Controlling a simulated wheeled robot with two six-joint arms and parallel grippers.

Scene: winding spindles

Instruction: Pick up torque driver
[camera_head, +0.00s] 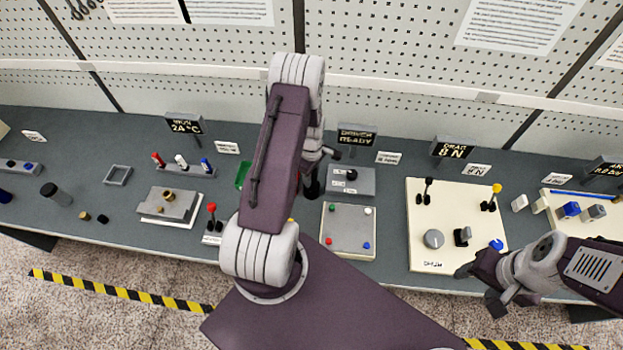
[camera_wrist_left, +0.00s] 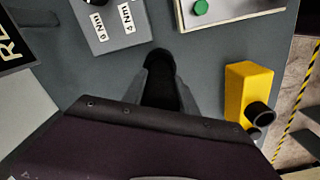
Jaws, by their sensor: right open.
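The torque driver (camera_wrist_left: 160,68) shows as a dark, rounded handle in the left wrist view. It stands between the two grey fingers of my left gripper (camera_wrist_left: 168,85), which press close on both its sides. In the head view the dark driver (camera_head: 312,187) is just right of my left arm, mostly hidden by it, so I cannot tell whether it is clear of the bench. My right gripper (camera_head: 480,285) is open and empty at the lower right, by the front edge of the cream panel.
The grey block (camera_head: 352,182) with Nm labels stands beside the driver, under the DRIVER READY sign (camera_head: 357,138). A yellow block (camera_wrist_left: 246,90) with a black cylinder is near the bench edge. A plate with coloured buttons (camera_head: 348,230) and a cream panel (camera_head: 455,200) lie to the right.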

